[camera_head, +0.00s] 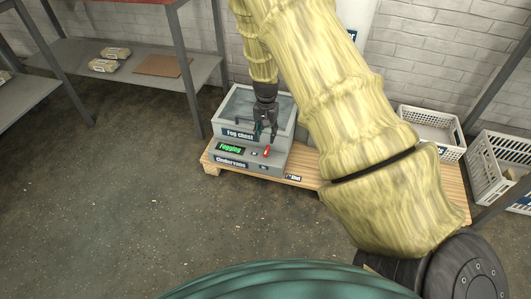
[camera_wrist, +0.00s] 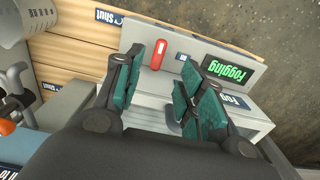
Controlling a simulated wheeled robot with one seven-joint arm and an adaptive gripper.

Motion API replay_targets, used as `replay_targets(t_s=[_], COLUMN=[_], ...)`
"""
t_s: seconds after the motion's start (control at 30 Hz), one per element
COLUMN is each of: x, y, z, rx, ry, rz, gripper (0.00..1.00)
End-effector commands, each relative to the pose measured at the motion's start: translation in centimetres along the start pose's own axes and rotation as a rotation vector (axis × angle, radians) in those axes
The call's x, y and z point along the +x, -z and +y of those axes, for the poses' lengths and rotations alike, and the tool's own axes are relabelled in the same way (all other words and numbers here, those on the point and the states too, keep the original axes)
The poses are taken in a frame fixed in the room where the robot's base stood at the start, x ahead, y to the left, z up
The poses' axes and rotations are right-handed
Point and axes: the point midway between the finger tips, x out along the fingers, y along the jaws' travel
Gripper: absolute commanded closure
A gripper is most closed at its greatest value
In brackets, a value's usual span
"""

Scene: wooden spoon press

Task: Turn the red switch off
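The red switch (camera_head: 267,151) is a small red lever on the front panel of the grey fog chest (camera_head: 222,167). In the wrist view the red switch (camera_wrist: 158,54) stands beyond my gripper, nearer the left finger. A green "Fogging" display (camera_head: 230,147) is lit on the same panel; it also shows in the wrist view (camera_wrist: 229,72). My gripper (camera_wrist: 155,80) has its teal-padded fingers spread apart with nothing visible between them. In the head view my gripper (camera_head: 266,134) hangs over the chest's front, just above the switch. I cannot tell whether a finger touches it.
The chest stands on a wooden pallet (camera_head: 310,177) with a "Shut" label. White crates (camera_head: 434,131) stand at the right. A metal shelf (camera_head: 120,60) with several packages is at the back left. The floor in front is clear.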

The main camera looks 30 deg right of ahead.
Motion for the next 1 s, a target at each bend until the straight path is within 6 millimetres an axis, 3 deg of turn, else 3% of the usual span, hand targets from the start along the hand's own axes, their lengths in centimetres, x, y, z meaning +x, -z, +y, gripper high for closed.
replay_targets(t_s=[0.3, 0.5, 0.7, 1.0], x=[5.6, 8.2, 9.5, 9.6], y=[-0.1, -0.1, -0.1, -0.1], z=[0.1, 0.1, 0.1, 0.0], rx=[-0.001, -0.001, -0.001, -0.002], ry=[-0.002, -0.002, -0.001, -0.001], rz=[0.000, 0.000, 0.000, 0.001], gripper=[0.61, 0.61, 0.61, 0.61])
